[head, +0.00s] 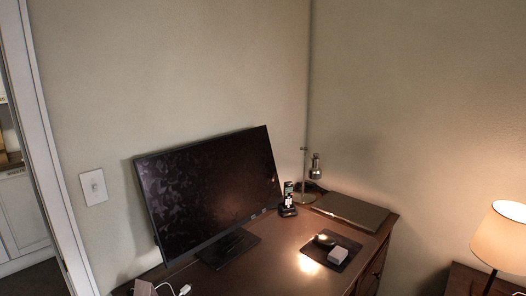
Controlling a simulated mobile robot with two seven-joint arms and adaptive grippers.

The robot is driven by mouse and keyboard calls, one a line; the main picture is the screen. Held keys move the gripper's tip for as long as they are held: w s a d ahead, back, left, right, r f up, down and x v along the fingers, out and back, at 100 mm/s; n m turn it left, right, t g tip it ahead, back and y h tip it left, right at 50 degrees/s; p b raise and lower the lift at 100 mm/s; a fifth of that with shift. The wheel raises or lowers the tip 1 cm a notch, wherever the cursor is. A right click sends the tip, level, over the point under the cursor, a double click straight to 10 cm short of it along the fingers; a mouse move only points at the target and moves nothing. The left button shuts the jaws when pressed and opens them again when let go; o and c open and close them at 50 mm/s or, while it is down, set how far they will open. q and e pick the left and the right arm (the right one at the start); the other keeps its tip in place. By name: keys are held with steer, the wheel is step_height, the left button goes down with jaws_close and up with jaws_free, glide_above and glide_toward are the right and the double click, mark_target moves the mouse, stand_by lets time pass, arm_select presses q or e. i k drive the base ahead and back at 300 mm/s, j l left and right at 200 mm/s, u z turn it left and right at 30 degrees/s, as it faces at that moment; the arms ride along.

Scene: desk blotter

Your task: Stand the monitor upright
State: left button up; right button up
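The monitor (211,189) is a wide black screen on the left part of the brown desk, in front of the wall. Its dark flat base (229,248) rests on the desk top. The screen appears tilted in the picture, with its right side higher than its left; I cannot tell how much of this is the camera angle. Neither of my grippers is in the head view.
On the desk (273,271) are a phone on a dock (288,199), a metal lamp (315,168), a closed dark laptop (350,211), and a dark pad (344,243) with a mouse and a small white box (338,255). A white cable (184,290) lies at the front left. A lit lamp (502,237) stands right.

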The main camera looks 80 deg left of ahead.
mark_target(195, 195)
steer(key=k+j+z, duration=0.1)
steer(key=k+j, duration=0.2)
steer(key=k+j+z, duration=0.1)
steer(key=k+j, duration=0.2)
steer(key=k, duration=0.2)
steer(key=k+j+z, duration=0.1)
steer(key=k+j, duration=0.15)
steer(key=k, duration=0.2)
